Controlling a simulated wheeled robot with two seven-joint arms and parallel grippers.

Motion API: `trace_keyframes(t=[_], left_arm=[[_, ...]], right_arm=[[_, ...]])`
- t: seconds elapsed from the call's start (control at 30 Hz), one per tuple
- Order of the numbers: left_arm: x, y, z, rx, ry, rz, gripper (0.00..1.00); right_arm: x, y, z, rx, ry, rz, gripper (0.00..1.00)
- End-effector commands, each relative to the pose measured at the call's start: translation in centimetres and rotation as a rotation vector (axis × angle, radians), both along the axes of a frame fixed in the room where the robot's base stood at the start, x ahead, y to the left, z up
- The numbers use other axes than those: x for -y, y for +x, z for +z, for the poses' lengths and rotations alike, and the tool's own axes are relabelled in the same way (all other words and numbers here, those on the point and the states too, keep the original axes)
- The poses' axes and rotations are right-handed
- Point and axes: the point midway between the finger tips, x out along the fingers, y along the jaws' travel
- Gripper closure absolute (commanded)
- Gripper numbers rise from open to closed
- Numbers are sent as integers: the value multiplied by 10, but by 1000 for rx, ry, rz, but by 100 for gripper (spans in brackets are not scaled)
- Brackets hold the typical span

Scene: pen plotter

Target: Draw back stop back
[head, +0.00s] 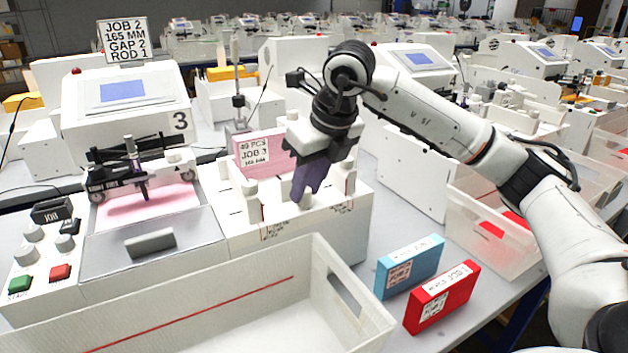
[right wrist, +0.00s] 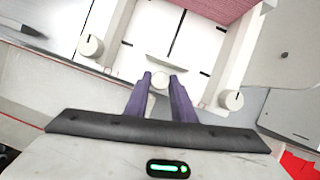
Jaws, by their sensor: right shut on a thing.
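My right gripper (head: 304,196) reaches down over the white feed bed (head: 235,232) beside the plotter. Its purple fingers are shut on a small round white knob (right wrist: 160,78), which shows between the fingertips in the right wrist view. I take this knob to be the back stop's; the stop itself is partly hidden by the hand in the head view. White side knobs (right wrist: 90,47) and (right wrist: 230,98) stand clear on either side. A pink stack (head: 258,152) with a "JOB 3" label stands behind the gripper. My left gripper is not in view.
The plotter (head: 125,95) marked 3 stands left, under a sign (head: 122,40) reading "JOB 2, 165 MM, GAP 2, ROD 1". A white crate (head: 350,312) fills the front. Blue (head: 408,266) and red (head: 441,297) boxes stand right of it. A translucent bin (head: 490,255) is farther right.

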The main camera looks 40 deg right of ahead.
Motion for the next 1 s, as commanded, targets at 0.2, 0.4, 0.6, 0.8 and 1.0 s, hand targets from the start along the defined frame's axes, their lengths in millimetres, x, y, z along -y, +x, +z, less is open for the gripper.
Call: trace_keyframes(t=[0.2,0.4,0.6,0.8,1.0], left_arm=[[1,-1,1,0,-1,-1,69],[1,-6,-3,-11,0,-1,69],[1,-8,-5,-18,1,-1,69],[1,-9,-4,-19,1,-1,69],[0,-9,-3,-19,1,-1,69]], right_arm=[[1,0,1,1,-1,-1,64],[1,0,1,1,-1,-1,58],[1,-2,5,3,0,-2,58],[1,-13,36,8,1,-2,58],[1,-28,72,6,1,0,58]])
